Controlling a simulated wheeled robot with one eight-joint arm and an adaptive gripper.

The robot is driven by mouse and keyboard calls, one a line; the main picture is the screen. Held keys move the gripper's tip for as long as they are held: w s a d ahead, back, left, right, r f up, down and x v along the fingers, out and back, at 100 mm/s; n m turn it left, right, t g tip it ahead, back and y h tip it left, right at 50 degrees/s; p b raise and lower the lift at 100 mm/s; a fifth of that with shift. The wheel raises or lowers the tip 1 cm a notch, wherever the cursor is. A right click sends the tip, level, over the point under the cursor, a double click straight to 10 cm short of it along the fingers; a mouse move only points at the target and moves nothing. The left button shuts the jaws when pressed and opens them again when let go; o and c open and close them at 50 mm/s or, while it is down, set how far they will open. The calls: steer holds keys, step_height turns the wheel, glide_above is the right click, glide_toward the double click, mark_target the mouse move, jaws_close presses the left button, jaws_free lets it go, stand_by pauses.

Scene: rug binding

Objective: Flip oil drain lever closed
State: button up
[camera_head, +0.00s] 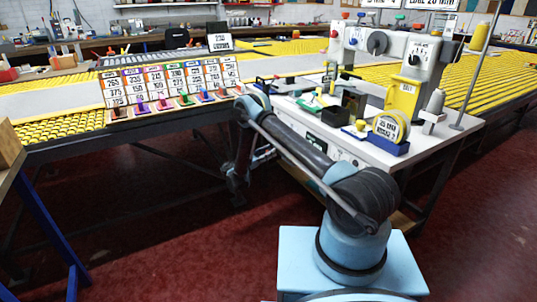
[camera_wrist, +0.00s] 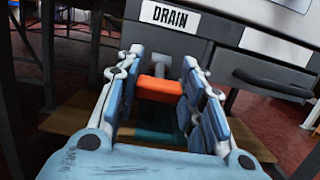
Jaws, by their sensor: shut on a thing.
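The oil drain lever has an orange handle (camera_wrist: 160,90) on a grey metal stem, below a white label reading DRAIN (camera_wrist: 170,16). In the wrist view my gripper (camera_wrist: 156,84) has its two blue-and-grey fingers on either side of the orange handle, shut on it. The handle lies roughly crosswise between the fingers. In the head view my arm reaches down past the left side of the white sewing machine table (camera_head: 376,152). There the lever and my gripper's fingertips are too small or hidden to make out.
A grey drawer front with a dark handle (camera_wrist: 272,84) is right of the lever. A wooden board (camera_wrist: 75,122) lies below. Yellow roller conveyors (camera_head: 62,127) flank the machine. A rack of labelled cards (camera_head: 172,82) stands on the left conveyor. Red floor is open at left.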

steer(key=shift+w+f, duration=0.1)
steer(key=shift+f, duration=0.05)
stand_by(0.3)
steer(key=o, duration=1.1)
step_height(320, 180, up, 10)
steer(key=shift+f, duration=0.1)
